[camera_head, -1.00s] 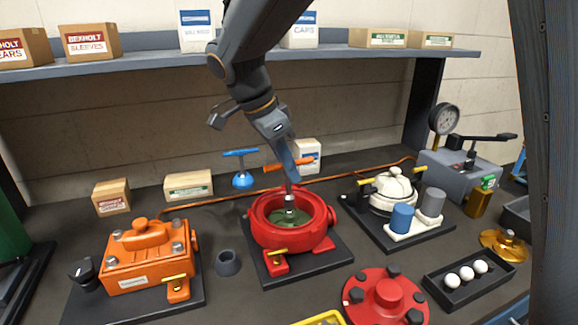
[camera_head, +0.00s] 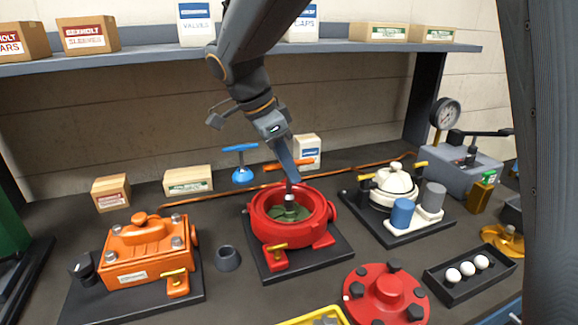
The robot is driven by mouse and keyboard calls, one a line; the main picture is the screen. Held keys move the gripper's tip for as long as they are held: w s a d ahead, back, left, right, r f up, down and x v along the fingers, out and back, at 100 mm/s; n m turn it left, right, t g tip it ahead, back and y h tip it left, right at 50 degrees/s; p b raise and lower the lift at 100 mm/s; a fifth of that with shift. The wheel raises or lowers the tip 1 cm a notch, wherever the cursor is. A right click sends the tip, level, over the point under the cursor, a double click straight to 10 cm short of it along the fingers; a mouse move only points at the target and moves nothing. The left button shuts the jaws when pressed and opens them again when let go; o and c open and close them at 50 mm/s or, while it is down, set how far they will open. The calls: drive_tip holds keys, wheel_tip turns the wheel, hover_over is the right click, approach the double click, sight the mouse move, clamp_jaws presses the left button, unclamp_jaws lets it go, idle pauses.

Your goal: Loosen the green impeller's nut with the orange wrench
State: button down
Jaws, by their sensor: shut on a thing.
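The green impeller (camera_head: 288,213) sits inside the open red pump housing (camera_head: 268,226) at the middle of the bench. The orange wrench (camera_head: 287,165) shows as an orange bar at my gripper (camera_head: 282,160), which is shut on it above the housing. The wrench's dark shaft runs down to a light socket end at the impeller's centre. The nut is hidden under that end, and I cannot tell how fully it is seated. The fingertips are small and partly hidden by the arm.
A blue T-handled tool (camera_head: 242,166) stands behind the housing. A white pump (camera_head: 392,186) is at right, and a red cover (camera_head: 385,296) lies in front.

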drive_tip(key=shift+f, duration=0.6)
